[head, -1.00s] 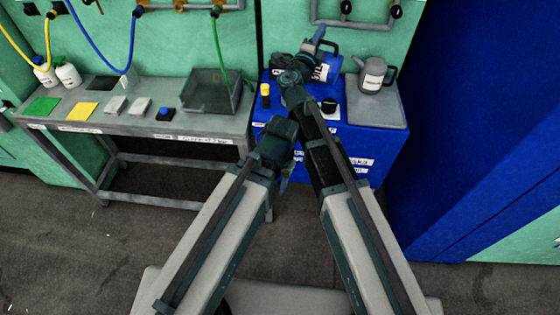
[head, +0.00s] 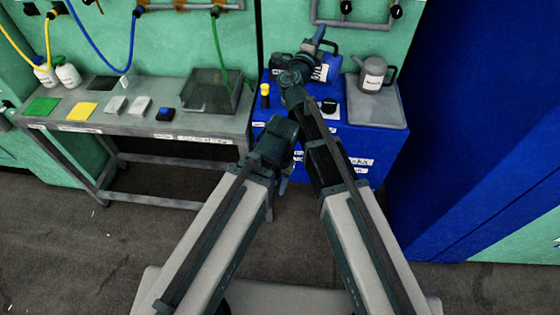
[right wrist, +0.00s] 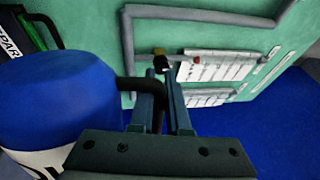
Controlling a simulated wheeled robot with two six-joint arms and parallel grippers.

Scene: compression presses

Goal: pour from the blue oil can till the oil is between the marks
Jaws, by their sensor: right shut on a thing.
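The blue oil can (head: 322,62), with a white label, is at the back over the blue cabinet, partly hidden by my right arm. Its blue body (right wrist: 60,95) fills the left of the right wrist view. My right gripper (right wrist: 161,88) is shut on the can's dark handle. In the head view the right gripper (head: 303,66) is at the can's left side. My left gripper (head: 284,184) points down in front of the cabinet, mostly hidden by its own arm, so its jaws cannot be read. I cannot make out oil or marks.
A grey can (head: 372,78) stands on a grey tray (head: 378,112) on the blue cabinet (head: 345,148). A yellow-topped fitting (head: 265,92) and a black cap (head: 328,105) are near my right arm. A bench (head: 150,122) at left holds a clear bin (head: 208,95) and small items.

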